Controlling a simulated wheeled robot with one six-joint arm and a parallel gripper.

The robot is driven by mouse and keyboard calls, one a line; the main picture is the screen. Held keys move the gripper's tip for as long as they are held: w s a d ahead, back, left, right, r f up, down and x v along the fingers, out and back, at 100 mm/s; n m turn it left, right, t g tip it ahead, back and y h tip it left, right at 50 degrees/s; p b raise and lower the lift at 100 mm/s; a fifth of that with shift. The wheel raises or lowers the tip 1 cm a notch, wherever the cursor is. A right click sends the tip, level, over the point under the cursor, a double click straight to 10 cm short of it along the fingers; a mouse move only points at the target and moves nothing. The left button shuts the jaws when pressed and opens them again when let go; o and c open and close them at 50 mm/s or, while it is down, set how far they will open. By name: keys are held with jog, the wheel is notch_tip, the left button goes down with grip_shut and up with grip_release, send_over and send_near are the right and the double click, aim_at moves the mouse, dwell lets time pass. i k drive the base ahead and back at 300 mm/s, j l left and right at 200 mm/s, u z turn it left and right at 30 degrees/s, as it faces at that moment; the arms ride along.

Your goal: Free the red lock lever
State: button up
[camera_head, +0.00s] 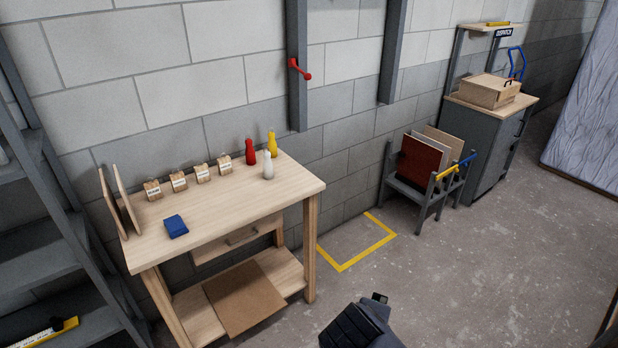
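A red lever (300,69) with a round knob end is mounted on a grey upright post (298,105) on the block wall, above and behind the workbench. It slants down to the right from its pivot. Its fixing is too small to make out. A dark part of my own arm or body shows at the bottom edge, far below and in front of the lever. No gripper fingers can be made out, and nothing touches the lever.
The wooden workbench (240,205) holds red, yellow and white bottle-like pieces, small labelled blocks and a blue item. Right of it, yellow floor tape (370,255) marks clear floor. A board rack (423,190) with yellow and blue bars and a grey cabinet (485,140) stand farther right.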

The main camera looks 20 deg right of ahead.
aim_at(292, 63)
jog(key=i+l, duration=0.3)
jog(key=i+l+u, duration=0.1)
jog(key=i+l, duration=0.15)
jog(key=l, duration=0.2)
jog(key=i+l, duration=0.3)
jog(key=i+l+u, duration=0.1)
jog(key=i+l, duration=0.15)
jog(key=l, duration=0.2)
jog(key=i+l, duration=0.25)
jog(key=l, duration=0.2)
jog(key=i+l+u, duration=0.1)
jog(key=i+l, duration=0.15)
jog(key=l, duration=0.15)
jog(key=i+l, duration=0.25)
jog(key=l, duration=0.15)
jog(key=i+l+u, duration=0.1)
jog(key=i+l, duration=0.15)
jog(key=l, duration=0.2)
